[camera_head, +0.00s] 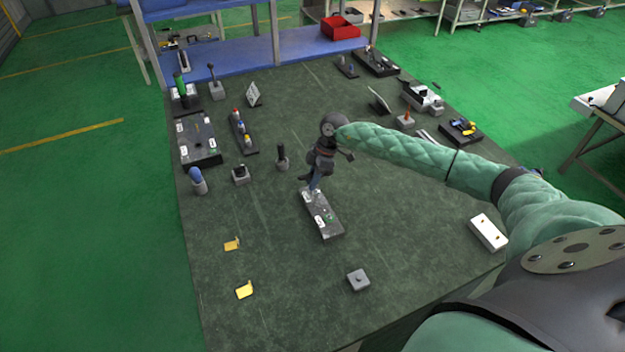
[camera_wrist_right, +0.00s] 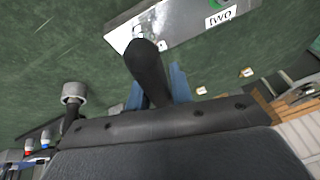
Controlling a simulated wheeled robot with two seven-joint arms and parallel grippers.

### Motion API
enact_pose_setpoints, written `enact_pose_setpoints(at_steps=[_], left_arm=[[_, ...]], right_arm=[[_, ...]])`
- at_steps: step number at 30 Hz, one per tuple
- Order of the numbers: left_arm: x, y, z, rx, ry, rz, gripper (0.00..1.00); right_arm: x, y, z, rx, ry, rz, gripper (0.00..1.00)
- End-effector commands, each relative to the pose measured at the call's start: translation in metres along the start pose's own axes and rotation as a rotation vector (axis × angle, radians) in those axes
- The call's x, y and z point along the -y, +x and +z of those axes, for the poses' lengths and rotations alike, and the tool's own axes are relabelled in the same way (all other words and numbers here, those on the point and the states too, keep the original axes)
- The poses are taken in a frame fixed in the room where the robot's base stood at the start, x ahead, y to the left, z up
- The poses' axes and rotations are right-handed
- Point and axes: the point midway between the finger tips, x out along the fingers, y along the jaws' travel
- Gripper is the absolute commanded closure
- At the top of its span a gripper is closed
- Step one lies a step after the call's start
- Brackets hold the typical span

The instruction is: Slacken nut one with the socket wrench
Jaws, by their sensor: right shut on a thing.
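My right gripper (camera_head: 315,185) is over the middle of the table, pointing down at the far end of a dark block with white labels (camera_head: 328,228). In the right wrist view the blue fingers of my right gripper (camera_wrist_right: 155,92) are shut on the black handle of the socket wrench (camera_wrist_right: 148,65). The wrench's lower end is by the block, which shows a label reading "two" in the wrist view (camera_wrist_right: 182,30). Nut one cannot be made out, and whether the socket is on it cannot be told. My left gripper is not in view.
The green-grey table (camera_head: 270,220) has free room around the block. A grey square piece (camera_head: 358,280), yellow brackets (camera_head: 244,290) and a white box (camera_head: 488,233) lie nearer. Upright tools in holders, including a black-handled one (camera_head: 282,157), stand to the left.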

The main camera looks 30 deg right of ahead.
Motion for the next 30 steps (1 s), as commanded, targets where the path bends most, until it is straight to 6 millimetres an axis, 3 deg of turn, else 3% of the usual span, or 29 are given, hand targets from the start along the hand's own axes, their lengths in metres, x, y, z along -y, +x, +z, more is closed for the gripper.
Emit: enact_pose_setpoints(at_steps=[15, 30], left_arm=[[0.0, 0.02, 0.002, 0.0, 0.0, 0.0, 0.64], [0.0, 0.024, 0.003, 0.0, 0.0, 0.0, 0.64]], right_arm=[[0.001, 0.001, 0.001, 0.051, -0.285, -0.117, 1.0], [0.003, 0.002, 0.002, 0.061, -0.346, -0.144, 1.0]])
